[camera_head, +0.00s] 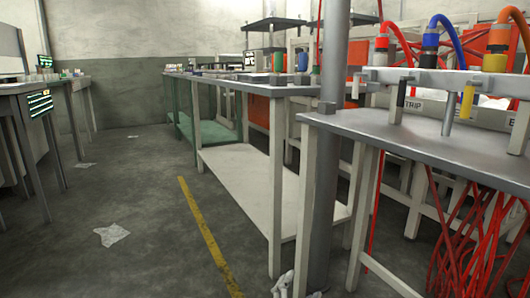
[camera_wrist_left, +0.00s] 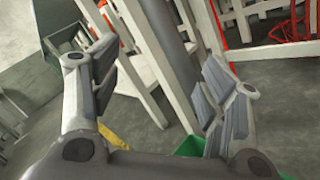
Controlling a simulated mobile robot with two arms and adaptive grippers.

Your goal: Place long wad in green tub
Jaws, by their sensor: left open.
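My left gripper (camera_wrist_left: 160,66) is open in the left wrist view, its two grey fingers wide apart with nothing between them. A green tub (camera_wrist_left: 190,147) shows low in that view, mostly hidden behind the right finger and the gripper body. In the head view, a crumpled pale wad (camera_head: 111,235) lies flat on the floor at the left. Another pale scrap (camera_head: 84,165) lies farther back. I cannot tell which one is the long wad. A small pale-grey shape (camera_head: 283,285) at the bottom edge cannot be made out clearly. My right gripper is not in view.
A grey workbench (camera_head: 440,150) with hoses, fittings and hanging red cables stands at the right. A grey post (camera_head: 325,180) rises beside it. A white lower shelf (camera_head: 250,180) lies behind. Another bench (camera_head: 40,85) stands left. The floor around the yellow line (camera_head: 205,235) is mostly open.

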